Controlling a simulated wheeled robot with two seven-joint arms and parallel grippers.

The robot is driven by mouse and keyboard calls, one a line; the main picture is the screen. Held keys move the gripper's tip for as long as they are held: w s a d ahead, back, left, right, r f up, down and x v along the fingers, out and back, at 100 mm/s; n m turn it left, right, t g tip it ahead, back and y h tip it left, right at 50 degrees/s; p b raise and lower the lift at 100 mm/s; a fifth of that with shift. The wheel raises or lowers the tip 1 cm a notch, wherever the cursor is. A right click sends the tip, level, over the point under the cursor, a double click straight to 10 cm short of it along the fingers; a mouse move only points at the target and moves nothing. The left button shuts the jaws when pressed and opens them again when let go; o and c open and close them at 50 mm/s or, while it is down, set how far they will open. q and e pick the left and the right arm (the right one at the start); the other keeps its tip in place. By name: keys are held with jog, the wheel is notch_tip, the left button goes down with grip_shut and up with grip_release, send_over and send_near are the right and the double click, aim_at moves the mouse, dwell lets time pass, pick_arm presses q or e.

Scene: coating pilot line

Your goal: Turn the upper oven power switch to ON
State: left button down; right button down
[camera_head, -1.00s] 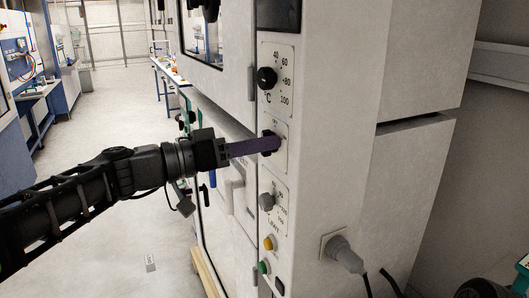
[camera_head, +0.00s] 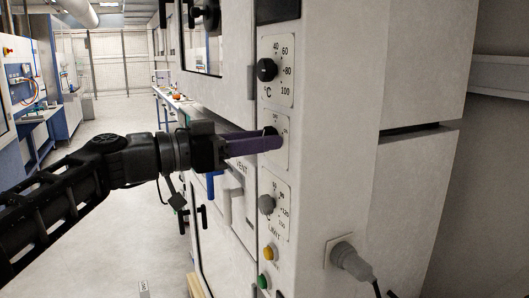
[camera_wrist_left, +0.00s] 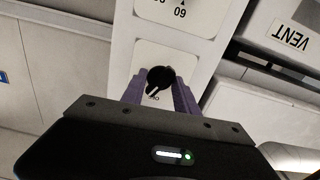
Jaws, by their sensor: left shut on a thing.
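The upper oven power switch is a black rotary knob (camera_wrist_left: 160,77) on a small white plate (camera_head: 282,128) of the oven's front column, below the temperature dial. In the head view the purple fingers of my left gripper (camera_head: 272,142) reach the plate and mostly hide the knob. In the left wrist view the fingers (camera_wrist_left: 158,92) stand on either side of the knob, shut on it. The knob's bar looks tilted there. Upside-down lettering that looks like ON shows just below it. My right gripper is in neither view.
A temperature dial (camera_head: 266,69) sits above the switch. A plug (camera_head: 350,262) juts from the oven's side. The door handle (camera_head: 225,203) is close beneath my gripper.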

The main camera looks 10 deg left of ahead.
pick_arm(q)
jog(key=shift+m, duration=0.3)
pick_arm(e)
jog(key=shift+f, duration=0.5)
pick_arm(q)
jog(key=m+b, duration=0.5)
jog(key=b, duration=0.2)
jog(key=shift+f+m+b, duration=0.15)
jog(key=shift+m+b, duration=0.15)
jog(key=shift+b, duration=0.05)
jog(key=c, duration=0.9)
grip_release()
jog(key=shift+o, duration=0.2)
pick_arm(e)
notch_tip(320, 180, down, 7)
pick_arm(q)
jog(key=shift+a, duration=0.15)
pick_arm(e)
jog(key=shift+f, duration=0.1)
